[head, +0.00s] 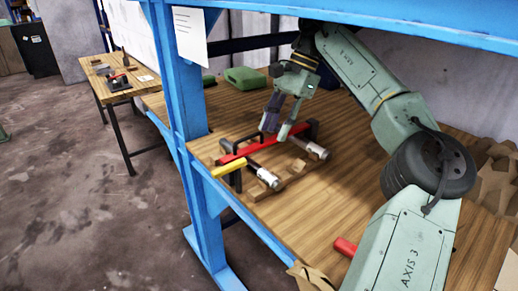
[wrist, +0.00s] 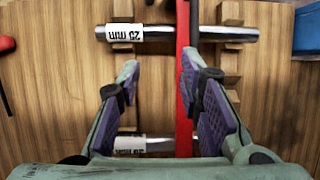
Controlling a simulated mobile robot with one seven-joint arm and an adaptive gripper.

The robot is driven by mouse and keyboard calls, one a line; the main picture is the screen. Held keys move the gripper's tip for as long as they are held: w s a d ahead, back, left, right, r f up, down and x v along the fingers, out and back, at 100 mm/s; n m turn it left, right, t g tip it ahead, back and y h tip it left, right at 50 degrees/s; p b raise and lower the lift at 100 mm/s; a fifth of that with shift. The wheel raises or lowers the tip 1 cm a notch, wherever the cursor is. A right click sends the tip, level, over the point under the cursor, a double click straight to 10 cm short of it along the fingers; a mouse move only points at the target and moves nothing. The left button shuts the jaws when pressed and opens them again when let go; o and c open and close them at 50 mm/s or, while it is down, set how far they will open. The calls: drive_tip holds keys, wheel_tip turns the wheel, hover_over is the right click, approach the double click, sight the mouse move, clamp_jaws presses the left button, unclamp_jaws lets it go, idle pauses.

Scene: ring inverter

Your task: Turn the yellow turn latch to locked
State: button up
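The yellow turn latch (head: 228,166) is a short yellow lever at the near left end of a red bar (head: 262,145), by a black post (head: 236,182). It is out of sight in the wrist view. My gripper (head: 275,134) is open over the far part of the red bar, apart from the latch. In the wrist view my gripper (wrist: 160,70) has its purple-padded fingers spread, with nothing seen held. The red bar (wrist: 183,45) runs beside the right finger, which partly hides it.
Two silver rods lie across wooden supports under the bar, one near (head: 263,177) and one farther (head: 309,148). A black handle (head: 247,141) stands beside the bar. A blue post (head: 180,75) rises at the bench's left. A green case (head: 244,78) sits behind.

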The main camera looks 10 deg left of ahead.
approach(230, 165)
drive_tip(key=shift+h, duration=0.4)
drive_tip(key=x, duration=0.4)
drive_tip(key=shift+a+f+p, duration=0.25)
drive_tip(key=shift+p, duration=0.05)
drive_tip(key=shift+x, duration=1.05)
drive_tip(key=shift+s+a+f, duration=0.25)
drive_tip(key=shift+s+f, duration=0.05)
drive_tip(key=shift+f, duration=0.2)
drive_tip(key=shift+c, duration=0.4)
clamp_jaws()
